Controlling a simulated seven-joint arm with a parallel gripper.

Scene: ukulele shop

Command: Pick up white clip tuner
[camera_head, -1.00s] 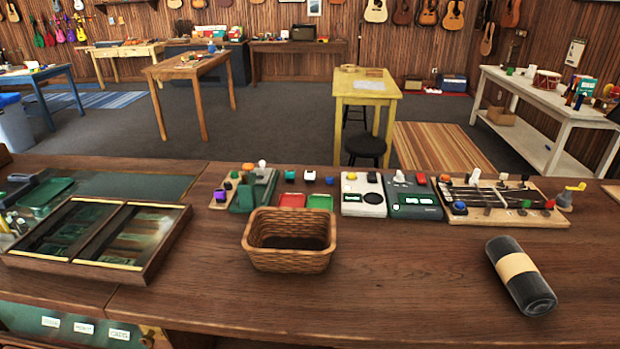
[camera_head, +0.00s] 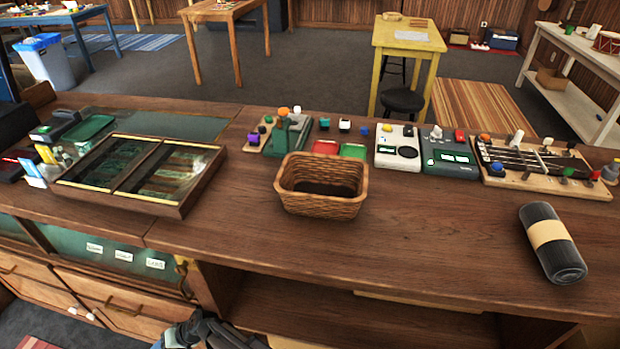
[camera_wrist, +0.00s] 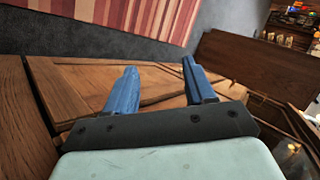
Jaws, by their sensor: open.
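Several small white pieces that could be the white clip tuner show in the head view. One (camera_head: 297,111) is on the green stand, one (camera_head: 436,132) is on the dark green pedal, and one (camera_head: 517,138) is on the fretboard. I cannot tell which are clip tuners. My gripper (camera_wrist: 160,68) shows in the wrist view with two blue fingers apart and nothing between them. Part of my arm shows at the bottom of the head view, low in front of the counter and well apart from these pieces. No tuner shows in the wrist view.
A wicker basket (camera_head: 322,205) stands on the wooden counter (camera_head: 420,225) in front of the row of devices. A glass-topped case (camera_head: 178,208) is at left, a dark roll with a tan band (camera_head: 549,232) at right. Bare counter lies between basket and roll. Drawers (camera_head: 110,300) are below.

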